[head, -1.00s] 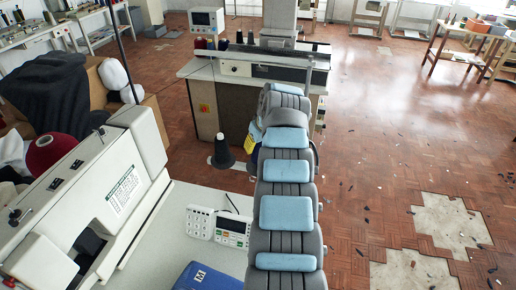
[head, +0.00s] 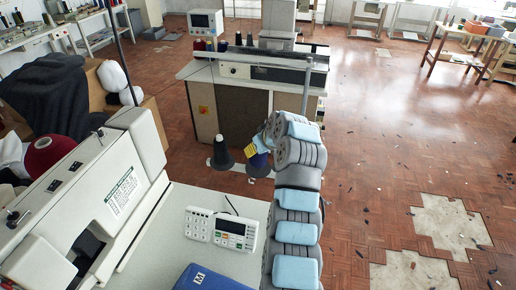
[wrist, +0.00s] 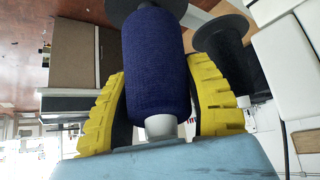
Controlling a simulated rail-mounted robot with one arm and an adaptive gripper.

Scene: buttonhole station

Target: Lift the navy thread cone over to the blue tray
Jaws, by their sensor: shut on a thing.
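The navy thread cone (wrist: 155,65) stands between the two yellow fingers of my gripper (wrist: 160,82) in the wrist view, with its pale core end near the palm. My gripper is shut on it. In the head view the navy cone (head: 259,165) shows partly behind my arm, beside the yellow of my gripper (head: 252,150). A dark disc lies at the cone's far end; I cannot tell whether they touch. A blue thing marked M (head: 200,277), perhaps the blue tray, is cut off at the bottom edge of the head view.
A black cone (head: 221,152) stands close left of the navy one, also in the wrist view (wrist: 222,50). A keypad unit (head: 221,229) lies on the pale table (head: 178,204). The sewing machine (head: 105,195) stands left. A machine cabinet (head: 240,110) stands behind.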

